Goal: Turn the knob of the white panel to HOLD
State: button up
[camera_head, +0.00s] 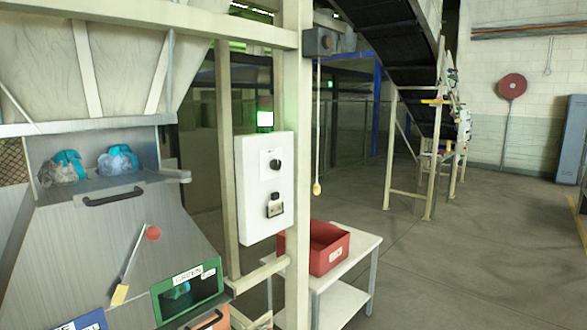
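The white panel (264,212) is mounted on a cream post, a little left of the picture's middle. It carries a round black knob (275,165) near its top, with a small pale label beside it. A second dark control (275,205) with a light plate sits lower on the panel. The lettering is too small to read, so I cannot tell which position the knob points to. A lit green and white lamp (265,119) stands just above the panel. My gripper does not show in this view.
A metal hopper (90,230) with blue-and-grey bundles fills the left. A green bin (187,287) sits below it. A red crate (327,250) stands on a white table (345,268) right of the panel. A cord hangs near it. Open floor (460,270) lies right.

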aim_at(274, 164)
jog(key=z, duration=0.6)
jog(key=i, duration=1.15)
jog(key=z, duration=0.4)
jog(key=i, duration=1.3)
jog(key=u, duration=0.55)
jog(key=i, duration=0.5)
jog(key=u, duration=0.4)
